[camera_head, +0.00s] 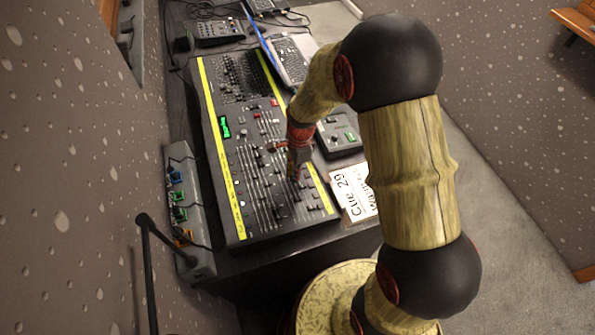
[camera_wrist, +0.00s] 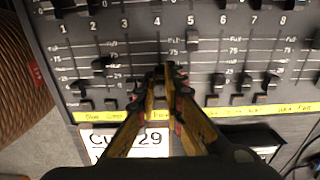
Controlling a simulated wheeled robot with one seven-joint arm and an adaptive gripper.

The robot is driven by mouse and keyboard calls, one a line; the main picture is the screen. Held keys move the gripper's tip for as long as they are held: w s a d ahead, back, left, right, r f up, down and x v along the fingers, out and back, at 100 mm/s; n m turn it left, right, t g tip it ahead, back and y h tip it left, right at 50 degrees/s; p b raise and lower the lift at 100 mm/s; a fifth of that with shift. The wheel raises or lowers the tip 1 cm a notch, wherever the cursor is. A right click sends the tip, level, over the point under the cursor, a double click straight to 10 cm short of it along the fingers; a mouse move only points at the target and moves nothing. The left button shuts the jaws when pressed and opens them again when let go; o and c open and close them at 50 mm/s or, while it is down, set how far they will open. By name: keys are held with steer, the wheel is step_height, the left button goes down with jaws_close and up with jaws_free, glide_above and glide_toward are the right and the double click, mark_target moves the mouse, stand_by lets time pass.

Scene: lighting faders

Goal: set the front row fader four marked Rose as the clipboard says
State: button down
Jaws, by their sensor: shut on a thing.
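The lighting desk (camera_head: 232,165) lies in the head view with rows of faders and yellow label strips. In the wrist view, numbers 1 to 8 mark the front row columns, with the 4 (camera_wrist: 157,21) just above my fingertips. My gripper (camera_wrist: 167,76) is shut on the fader four knob, which its fingers mostly hide; it also shows over the near part of the desk in the head view (camera_head: 294,172). The yellow label strip (camera_wrist: 222,112) is partly covered by the fingers, and I cannot read Rose. The clipboard sheet (camera_head: 351,195) reads "Cue 29"; its other writing is unclear.
Neighbouring fader five (camera_wrist: 191,46) stands higher, close right of my fingers. A small control box (camera_head: 339,135) and an open laptop (camera_head: 287,58) stand right of the desk. A grey box with coloured plugs (camera_head: 190,215) stands left.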

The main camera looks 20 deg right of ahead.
steer(key=c, duration=2.2)
jaws_free()
steer(key=shift+o, duration=0.2)
steer(key=shift+r+p, duration=1.1)
steer(key=shift+r, duration=0.2)
step_height(320, 180, up, 12)
steer(key=d, duration=0.1)
steer(key=shift+f, duration=0.1)
